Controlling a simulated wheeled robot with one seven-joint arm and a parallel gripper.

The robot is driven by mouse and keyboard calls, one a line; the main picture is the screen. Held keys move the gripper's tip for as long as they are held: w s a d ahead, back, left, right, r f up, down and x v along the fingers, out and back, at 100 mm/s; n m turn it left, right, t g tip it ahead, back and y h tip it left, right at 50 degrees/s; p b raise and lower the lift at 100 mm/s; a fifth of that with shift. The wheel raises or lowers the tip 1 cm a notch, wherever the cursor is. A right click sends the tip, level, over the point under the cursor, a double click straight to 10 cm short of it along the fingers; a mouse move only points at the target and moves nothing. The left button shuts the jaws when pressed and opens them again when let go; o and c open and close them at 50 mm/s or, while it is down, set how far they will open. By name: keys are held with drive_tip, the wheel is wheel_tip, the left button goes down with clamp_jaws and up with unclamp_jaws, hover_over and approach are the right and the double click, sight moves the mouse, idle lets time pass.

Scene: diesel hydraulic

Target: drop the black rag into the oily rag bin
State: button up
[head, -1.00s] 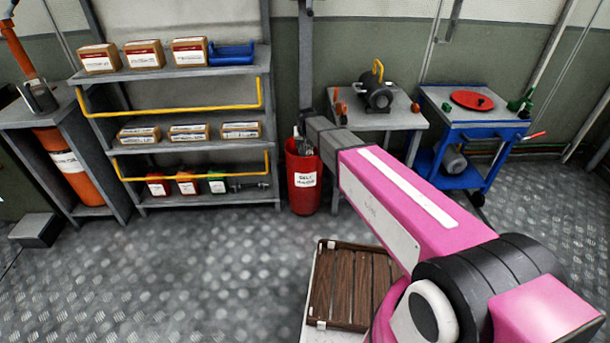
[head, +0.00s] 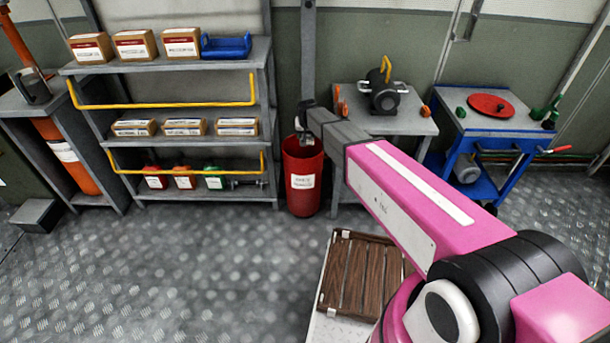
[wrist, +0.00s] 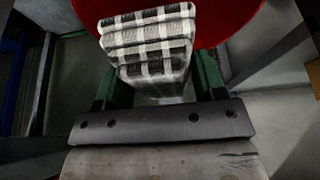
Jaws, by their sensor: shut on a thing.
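The oily rag bin (head: 303,195) is a tall red bin with a white label, standing on the floor right of the shelf. Its open top faces up. My gripper (head: 304,120) is over the bin's mouth, at the end of my pink arm. In the wrist view my gripper (wrist: 156,92) is shut on a folded cloth (wrist: 148,40) with a black and white check. The red bin (wrist: 228,18) shows behind and around the cloth. I cannot tell whether the cloth's lower end is inside the rim. The bin's inside is mostly hidden.
A grey shelf (head: 190,138) with boxes and bottles stands left of the bin. A grey table (head: 412,122) with a motor is close on its right, and a blue cart (head: 490,120) is farther right. A wooden slatted crate (head: 362,275) lies nearer. Floor at left is clear.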

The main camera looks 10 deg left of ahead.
drive_tip(key=shift+f, duration=2.6)
drive_tip(key=o, duration=1)
drive_tip(key=v, duration=1.1)
drive_tip(key=shift+f, duration=0.1)
